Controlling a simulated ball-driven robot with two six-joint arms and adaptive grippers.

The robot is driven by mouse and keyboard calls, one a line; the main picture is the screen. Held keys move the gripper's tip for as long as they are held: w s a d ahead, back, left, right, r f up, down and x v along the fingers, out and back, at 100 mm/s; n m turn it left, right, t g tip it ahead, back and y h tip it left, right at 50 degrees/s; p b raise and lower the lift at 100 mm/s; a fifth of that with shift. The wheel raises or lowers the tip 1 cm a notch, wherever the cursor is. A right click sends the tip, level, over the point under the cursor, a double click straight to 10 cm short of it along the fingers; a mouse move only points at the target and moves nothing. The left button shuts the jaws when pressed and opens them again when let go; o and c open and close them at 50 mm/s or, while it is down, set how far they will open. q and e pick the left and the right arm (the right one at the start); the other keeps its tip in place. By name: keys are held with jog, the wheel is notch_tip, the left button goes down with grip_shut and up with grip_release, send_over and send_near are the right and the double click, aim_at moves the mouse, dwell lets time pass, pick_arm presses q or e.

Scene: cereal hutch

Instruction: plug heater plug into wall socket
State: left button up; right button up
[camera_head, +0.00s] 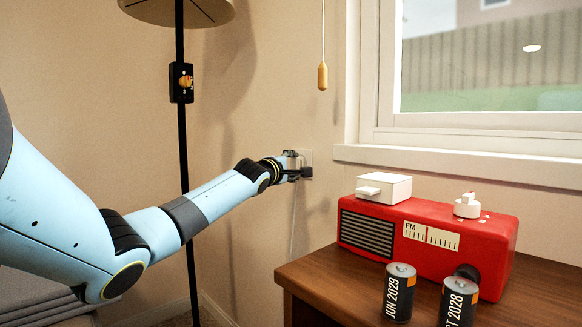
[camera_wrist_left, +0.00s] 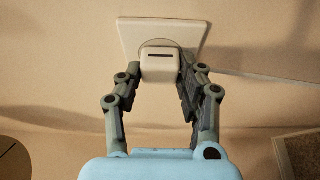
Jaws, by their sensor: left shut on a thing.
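The heater plug (camera_wrist_left: 160,66) is a cream block with a dark slot on its back. In the left wrist view it lies between the two fingers of my left gripper (camera_wrist_left: 160,82), which is shut on it. The white wall socket (camera_wrist_left: 196,36) is directly beyond, with the plug in front of its round centre. I cannot tell how deep the plug sits in it. In the head view my left gripper (camera_head: 294,165) is at the wall, covering much of the socket (camera_head: 308,157). The plug is too small to make out there. My right gripper is not in view.
A thin pale cord (camera_head: 292,225) hangs below the gripper. A wooden table (camera_head: 322,271) at the right carries a red radio (camera_head: 490,240) and two batteries (camera_head: 399,293). A black lamp pole (camera_head: 183,150) stands beside my left arm. A yellow pull (camera_head: 322,76) hangs above the socket.

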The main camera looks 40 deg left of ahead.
pick_arm(q)
jog(key=o, duration=1.2)
jog(key=shift+c, duration=0.2)
jog(key=v, duration=1.2)
jog(key=shift+d, duration=0.1)
